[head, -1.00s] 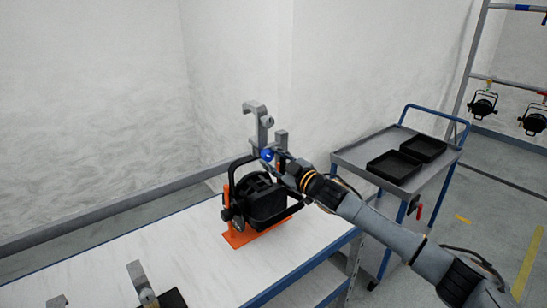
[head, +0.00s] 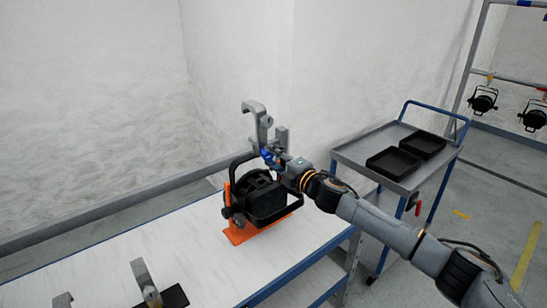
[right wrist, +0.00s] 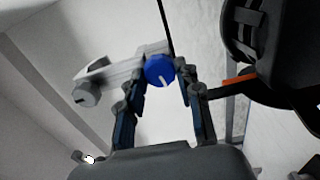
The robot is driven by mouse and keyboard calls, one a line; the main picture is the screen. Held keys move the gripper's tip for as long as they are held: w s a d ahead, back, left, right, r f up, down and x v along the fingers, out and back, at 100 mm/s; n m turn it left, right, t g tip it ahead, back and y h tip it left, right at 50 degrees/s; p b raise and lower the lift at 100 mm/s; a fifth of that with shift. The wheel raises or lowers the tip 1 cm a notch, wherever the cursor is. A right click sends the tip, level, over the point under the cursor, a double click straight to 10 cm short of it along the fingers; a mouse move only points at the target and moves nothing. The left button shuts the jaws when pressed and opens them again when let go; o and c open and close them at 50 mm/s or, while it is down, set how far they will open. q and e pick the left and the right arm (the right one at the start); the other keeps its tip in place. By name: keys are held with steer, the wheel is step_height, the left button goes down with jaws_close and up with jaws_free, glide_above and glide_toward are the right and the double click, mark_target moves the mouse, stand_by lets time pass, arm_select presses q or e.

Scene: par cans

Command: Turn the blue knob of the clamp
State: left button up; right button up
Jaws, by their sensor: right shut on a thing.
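The par can (head: 259,196), a black lamp with a black yoke, rests on an orange stand (head: 238,235) on the table. A grey hook clamp (head: 258,121) rises above it. The clamp's blue knob (right wrist: 160,70) is round with a pale line on its face. My right gripper (head: 272,158) is at the knob. In the right wrist view its fingers (right wrist: 158,76) are on both sides of the knob, shut on it. In the head view the fingers partly hide the knob. My left gripper is not in view.
The white table (head: 120,244) has a clear middle. More grey clamp parts (head: 143,277) stand at its front left. A grey trolley (head: 350,158) with black trays (head: 393,164) stands at the right. White walls are behind. More lamps (head: 482,103) hang from a rack at the far right.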

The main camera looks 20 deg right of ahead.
steer(key=shift+n, duration=1.7)
steer(key=o, duration=1.2)
steer(key=shift+c, duration=0.2)
steer(key=v, duration=1.2)
